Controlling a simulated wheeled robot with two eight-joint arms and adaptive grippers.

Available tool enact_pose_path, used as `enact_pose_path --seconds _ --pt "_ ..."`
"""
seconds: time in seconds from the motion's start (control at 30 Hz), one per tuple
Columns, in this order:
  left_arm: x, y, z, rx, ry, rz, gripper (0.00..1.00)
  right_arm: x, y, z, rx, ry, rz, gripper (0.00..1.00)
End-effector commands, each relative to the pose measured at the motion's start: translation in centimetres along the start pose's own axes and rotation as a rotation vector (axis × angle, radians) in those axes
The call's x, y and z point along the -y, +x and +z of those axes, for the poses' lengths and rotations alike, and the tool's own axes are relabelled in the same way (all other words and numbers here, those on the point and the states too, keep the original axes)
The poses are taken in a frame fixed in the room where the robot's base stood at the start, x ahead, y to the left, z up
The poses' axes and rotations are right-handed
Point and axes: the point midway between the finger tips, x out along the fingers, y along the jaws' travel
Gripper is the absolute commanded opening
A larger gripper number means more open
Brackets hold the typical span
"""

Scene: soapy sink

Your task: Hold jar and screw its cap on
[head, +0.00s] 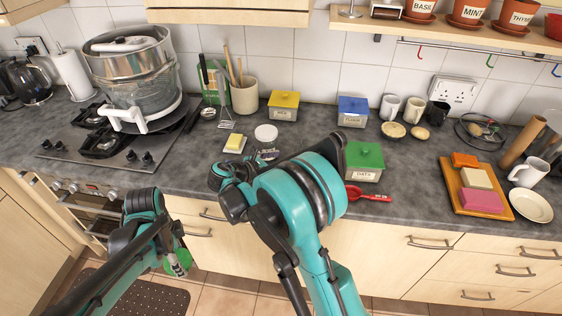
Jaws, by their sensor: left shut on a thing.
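My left gripper (170,246) is low in front of the counter, over the floor. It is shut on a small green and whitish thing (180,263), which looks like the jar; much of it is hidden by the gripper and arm. A round white lid-like thing (265,132), perhaps the cap, is on the counter, right of the butter dish. My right gripper (264,157) is over the counter just in front of this white thing. It is mostly hidden behind my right arm, so its opening and any contact cannot be made out.
A yellow block on a white dish (234,144), a green-lidded box (364,160) and a red spoon (368,194) are near my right arm. A large steel pot (135,70) stands on the hob at left. A wooden board (450,192) lies at right.

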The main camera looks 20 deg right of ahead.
Motion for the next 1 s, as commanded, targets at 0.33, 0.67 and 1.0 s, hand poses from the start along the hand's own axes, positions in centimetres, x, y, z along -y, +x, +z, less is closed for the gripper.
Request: enact_pose_path --seconds 0.33,0.67,1.0 --pt "0.0 0.1 0.0 0.000 0.002 0.000 0.56 -0.1 0.1 -0.2 0.010 -0.017 -0.004 0.91" --pt "0.0 1.4 0.0 0.000 0.001 0.000 0.56 0.0 4.2 -0.3 0.010 -0.014 -0.007 0.91" --pt "0.0 2.0 0.0 0.000 0.001 0.000 0.56 -0.1 6.9 -0.1 0.010 -0.016 -0.004 0.91"
